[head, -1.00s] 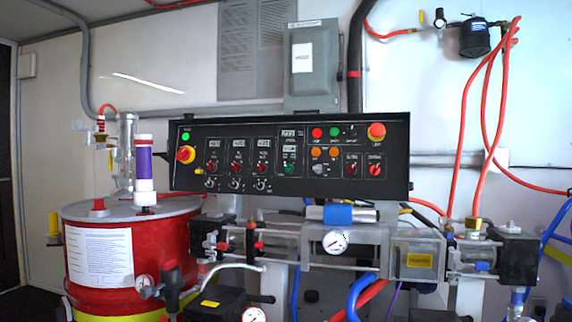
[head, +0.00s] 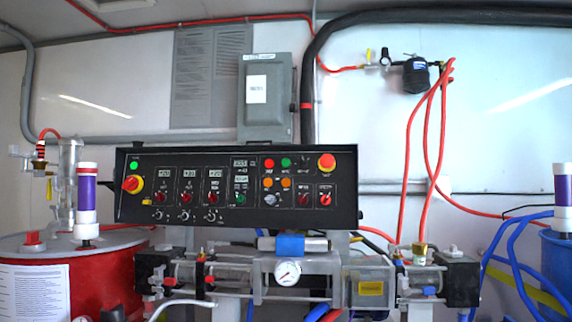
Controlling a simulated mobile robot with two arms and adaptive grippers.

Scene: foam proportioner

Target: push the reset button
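The black control panel (head: 345,205) stands in the middle of the head view, facing me. The labels are too small to read, so I cannot tell which one is the reset button. Neither of my grippers is in view.
A red drum (head: 100,272) stands at lower left and a blue drum (head: 556,262) at right. Pump machinery with a gauge (head: 287,272) sits below the panel. A grey electrical box (head: 266,100) is on the wall above. Red hoses (head: 433,150) hang at right. Nothing blocks the panel's face.

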